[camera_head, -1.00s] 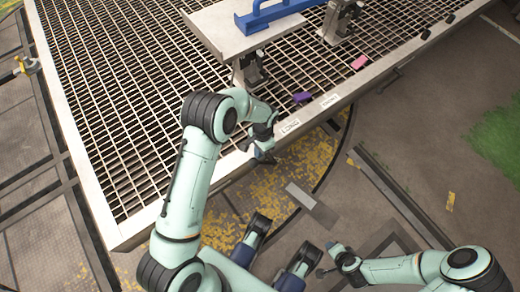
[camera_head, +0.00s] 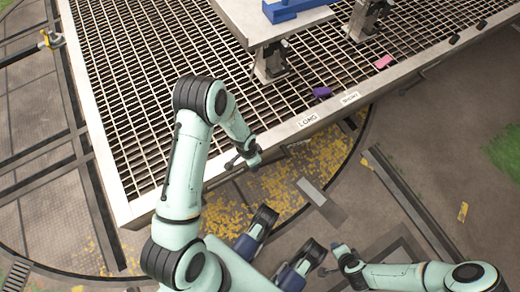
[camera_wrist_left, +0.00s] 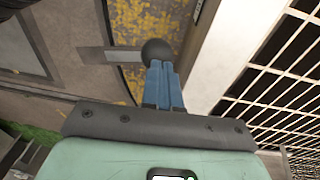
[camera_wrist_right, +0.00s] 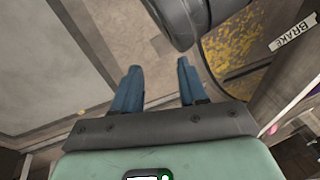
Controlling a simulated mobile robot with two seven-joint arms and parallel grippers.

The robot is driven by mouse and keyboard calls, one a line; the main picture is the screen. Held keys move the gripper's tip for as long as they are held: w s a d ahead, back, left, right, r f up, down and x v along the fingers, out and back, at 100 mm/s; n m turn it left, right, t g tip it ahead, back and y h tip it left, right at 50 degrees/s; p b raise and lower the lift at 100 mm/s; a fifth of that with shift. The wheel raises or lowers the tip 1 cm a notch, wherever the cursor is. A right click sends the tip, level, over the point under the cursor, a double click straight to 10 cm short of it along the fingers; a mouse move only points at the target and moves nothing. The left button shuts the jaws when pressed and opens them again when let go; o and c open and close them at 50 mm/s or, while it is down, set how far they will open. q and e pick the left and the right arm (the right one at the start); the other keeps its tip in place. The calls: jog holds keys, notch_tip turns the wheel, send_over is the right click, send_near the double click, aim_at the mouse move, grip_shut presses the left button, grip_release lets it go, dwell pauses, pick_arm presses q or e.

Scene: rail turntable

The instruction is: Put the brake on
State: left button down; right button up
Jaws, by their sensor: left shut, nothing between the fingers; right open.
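Two small labels sit on the near edge of the grated deck: one (camera_head: 308,120) is hard to read and the other (camera_head: 350,98) is too small to read. In the right wrist view a label reads BRAKE (camera_wrist_right: 291,36). A purple piece (camera_head: 322,91) and a pink piece (camera_head: 384,62) stand near that edge. I cannot tell which one works the brake. My left gripper (camera_head: 253,163) is shut and empty beside the deck's near edge. A dark round knob (camera_wrist_left: 157,50) shows just past its fingertips; contact is unclear. My right gripper (camera_wrist_right: 157,72) is open and empty, away from the deck.
The grated deck (camera_head: 130,213) has a pale raised rim. A pale table (camera_head: 240,22) with a blue piece (camera_head: 290,10) stands on it. A yellow fitting (camera_head: 50,40) is at far left. The paved floor to the right (camera_head: 440,140) is mostly open.

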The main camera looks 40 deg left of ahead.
pick_arm(q)
jog(key=s+a+f+t+b, duration=0.1)
jog(key=s+f+b, duration=0.2)
jog(key=f, duration=0.7)
jog(key=shift+s+a+f+h+b, duration=0.2)
jog(key=shift+s+h+b, duration=0.15)
jog(key=shift+b, duration=0.25)
pick_arm(e)
jog(key=s+d+f+g, duration=0.1)
jog(key=s+f+g, duration=0.2)
jog(key=s+f, duration=0.4)
jog(key=s, duration=0.2)
jog(key=shift+s+m+g, duration=0.3)
pick_arm(q)
jog(key=shift+s, duration=0.1)
pick_arm(e)
jog(key=shift+d+f, duration=0.1)
jog(key=shift+f, duration=0.05)
